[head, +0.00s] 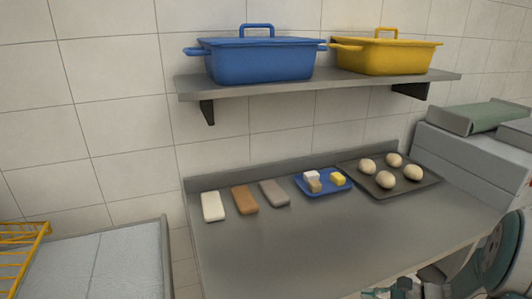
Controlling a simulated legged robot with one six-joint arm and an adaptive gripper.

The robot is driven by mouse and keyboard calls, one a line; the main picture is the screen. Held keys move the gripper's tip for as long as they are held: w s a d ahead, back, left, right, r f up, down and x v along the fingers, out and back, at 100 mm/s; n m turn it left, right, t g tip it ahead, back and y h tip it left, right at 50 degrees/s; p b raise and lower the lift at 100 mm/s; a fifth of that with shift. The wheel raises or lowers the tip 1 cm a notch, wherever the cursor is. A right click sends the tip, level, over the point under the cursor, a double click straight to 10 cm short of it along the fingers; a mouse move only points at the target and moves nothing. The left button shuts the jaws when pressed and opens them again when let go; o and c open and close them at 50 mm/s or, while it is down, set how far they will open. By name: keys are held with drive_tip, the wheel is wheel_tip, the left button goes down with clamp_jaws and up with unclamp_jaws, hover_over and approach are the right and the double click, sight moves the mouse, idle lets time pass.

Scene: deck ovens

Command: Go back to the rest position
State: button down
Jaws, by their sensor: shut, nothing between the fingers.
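My gripper's fingers do not show in the head view. Parts of my arm, grey with teal caps, show at the bottom right edge, in front of the steel worktable (290,255). They are cut off by the picture's edge. No object that I can see is held or touched by the visible arm parts.
The worktable holds a white block (213,206), a brown block (245,199), a grey block (274,193), a blue tray (330,190) with small blocks, and a dark tray (385,191) with dough balls. Above, a shelf (330,84) bears blue (262,62) and yellow (388,57) lidded containers.

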drive_tip(key=s+a+r+n+h, duration=0.5)
drive_tip(key=s+r+n+h, duration=0.1)
drive_tip(key=s+r+n, duration=0.2)
drive_tip(key=s+a+r+n+h, duration=0.6)
drive_tip(key=s+r+n, duration=0.2)
drive_tip(key=n, duration=0.2)
drive_tip(key=shift+s+r+g, duration=0.15)
drive_tip(key=shift+r+g, duration=0.2)
drive_tip(key=shift+g, duration=0.05)
